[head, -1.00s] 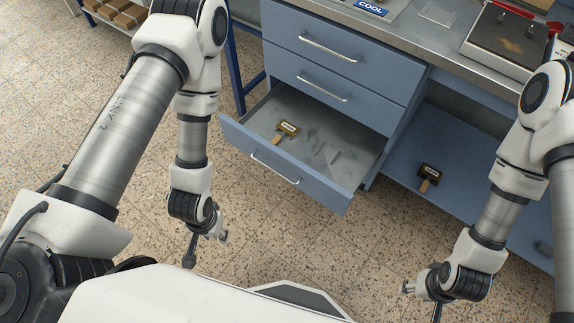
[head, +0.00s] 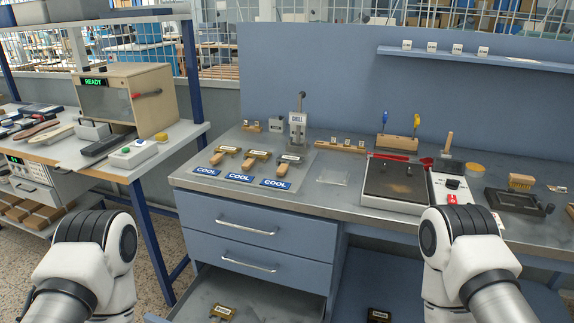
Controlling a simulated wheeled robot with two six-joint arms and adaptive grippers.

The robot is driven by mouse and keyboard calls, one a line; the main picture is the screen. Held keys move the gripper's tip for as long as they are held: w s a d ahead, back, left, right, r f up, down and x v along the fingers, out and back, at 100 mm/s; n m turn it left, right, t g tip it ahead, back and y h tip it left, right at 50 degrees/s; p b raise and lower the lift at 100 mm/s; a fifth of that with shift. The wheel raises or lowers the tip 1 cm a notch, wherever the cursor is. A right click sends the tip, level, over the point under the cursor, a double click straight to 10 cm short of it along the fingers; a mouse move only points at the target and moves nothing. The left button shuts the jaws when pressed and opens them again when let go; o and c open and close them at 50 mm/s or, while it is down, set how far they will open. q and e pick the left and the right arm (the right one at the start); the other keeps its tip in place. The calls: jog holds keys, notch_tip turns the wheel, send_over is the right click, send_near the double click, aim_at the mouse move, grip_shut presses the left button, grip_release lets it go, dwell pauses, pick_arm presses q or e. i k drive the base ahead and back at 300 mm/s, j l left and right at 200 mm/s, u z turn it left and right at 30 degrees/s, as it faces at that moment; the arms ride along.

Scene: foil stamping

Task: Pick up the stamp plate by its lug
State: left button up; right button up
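Several stamp plates with dark and brass faces are in the head view. Three lie on the metal bench top behind blue COOL labels: a left one (head: 227,150), a middle one (head: 257,154) and a right one (head: 291,158), with tan lugs pointing toward me. Another stamp plate (head: 222,311) lies in the open bottom drawer (head: 262,290), cut by the lower picture edge. One more stamp plate (head: 379,315) is on the lower shelf (head: 400,285) to its right. Neither of my grippers is in view; only upper parts of my arms show, at lower left and lower right.
A wooden box with a READY display (head: 125,95) stands on the left bench. A small press (head: 298,122) stands behind the plates. A flat dark-topped device (head: 395,182) sits right of a clear sheet (head: 333,177). The bench's front edge is free.

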aim_at(287, 160)
jog(key=i+j+z, duration=0.2)
jog(key=i+j, duration=0.2)
jog(key=j, duration=0.2)
jog(key=i+j+z, duration=0.1)
jog(key=j, duration=0.2)
jog(key=i+j+z, duration=0.1)
jog(key=i+j, duration=0.15)
jog(key=i+j+z, duration=0.15)
jog(key=j, duration=0.25)
jog(key=i+j+z, duration=0.1)
jog(key=j, duration=0.25)
